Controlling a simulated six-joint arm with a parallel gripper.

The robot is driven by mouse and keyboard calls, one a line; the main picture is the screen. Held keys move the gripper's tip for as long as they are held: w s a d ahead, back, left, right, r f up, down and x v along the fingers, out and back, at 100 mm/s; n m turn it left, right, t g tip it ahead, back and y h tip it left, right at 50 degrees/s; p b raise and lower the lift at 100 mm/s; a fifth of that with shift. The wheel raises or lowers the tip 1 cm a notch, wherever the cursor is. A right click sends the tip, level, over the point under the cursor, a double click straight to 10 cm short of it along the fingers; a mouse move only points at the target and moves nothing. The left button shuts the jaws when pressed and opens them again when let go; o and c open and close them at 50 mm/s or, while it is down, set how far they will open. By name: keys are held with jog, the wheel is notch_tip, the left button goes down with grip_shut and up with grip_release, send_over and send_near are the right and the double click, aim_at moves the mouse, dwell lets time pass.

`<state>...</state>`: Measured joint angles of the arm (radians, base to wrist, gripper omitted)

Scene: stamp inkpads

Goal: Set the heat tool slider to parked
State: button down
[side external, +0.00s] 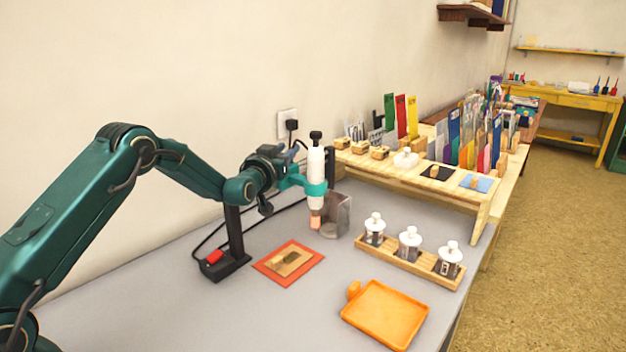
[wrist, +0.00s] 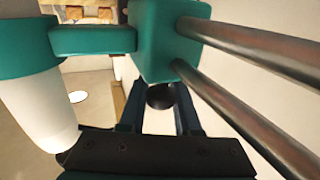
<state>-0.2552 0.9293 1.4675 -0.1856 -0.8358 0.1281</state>
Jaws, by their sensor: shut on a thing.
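The heat tool (side external: 316,165) is an upright white cylinder with a black top and an orange tip (side external: 316,221). A teal collar (side external: 316,188) holds it; its white body also fills the left of the wrist view (wrist: 38,105). In the wrist view the collar joins a teal slider block (wrist: 160,35) on two metal rods (wrist: 250,45). My gripper (wrist: 160,108) is shut on a black knob (wrist: 160,95) below that block. In the side view my gripper (side external: 283,165) hides the knob and much of the slider. No slider marking is readable.
A grey metal cup (side external: 339,214) stands close beside the tip. The black stand base (side external: 222,265) has a red switch. An orange mat (side external: 289,263) with a wooden piece lies in front. An orange tray (side external: 385,313) and a bottle rack (side external: 405,262) stand right. Stamps line a wooden shelf (side external: 440,188).

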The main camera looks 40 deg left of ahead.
jog(key=shift+w, duration=1.25)
jog(key=c, duration=0.6)
grip_release()
jog(key=shift+v, duration=2.55)
